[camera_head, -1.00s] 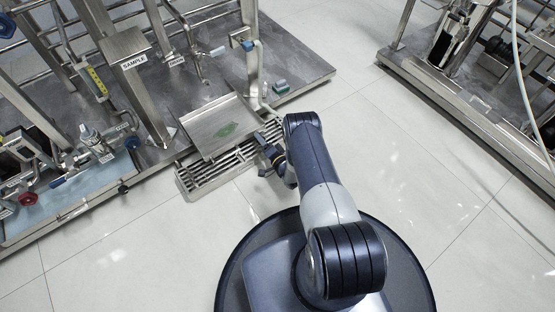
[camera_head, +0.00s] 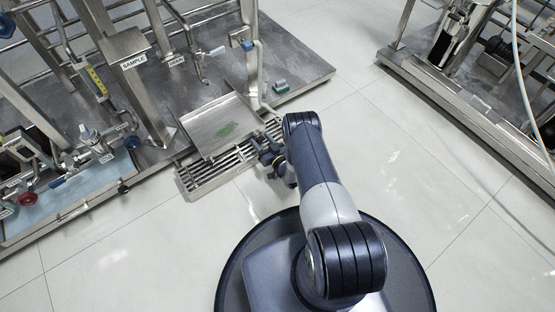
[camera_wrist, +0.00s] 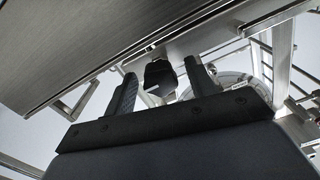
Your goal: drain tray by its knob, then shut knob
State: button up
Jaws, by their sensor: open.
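In the wrist view the tray's underside (camera_wrist: 90,40) fills the upper left. The dark knob (camera_wrist: 160,78) shows beneath the tray's edge, between my two fingers. My gripper (camera_head: 264,147) is at the tray's right front corner. The wrist view shows my gripper (camera_wrist: 160,70) open, one finger on each side of the knob, with gaps visible. In the head view the knob is too small to tell from my gripper.
The slotted grate (camera_head: 199,175) lies under the tray. A pale pipe (camera_head: 259,75) comes down behind the tray. A steel post labelled SAMPLE (camera_head: 135,62) and valves stand to the left. The floor to the right (camera_head: 400,150) is clear up to another skid.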

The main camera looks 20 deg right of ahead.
jog(key=n, duration=0.3)
jog(key=p+v, duration=0.3)
jog(key=v, duration=0.7)
jog(key=shift+s+p, duration=0.3)
jog(key=shift+s, duration=0.1)
jog(key=shift+w, duration=0.1)
dwell(1.5)
jog(key=b+x, duration=0.3)
jog(key=x, duration=0.7)
jog(key=shift+w+b, duration=0.3)
jog(key=shift+b, duration=0.05)
jog(key=m, duration=0.5)
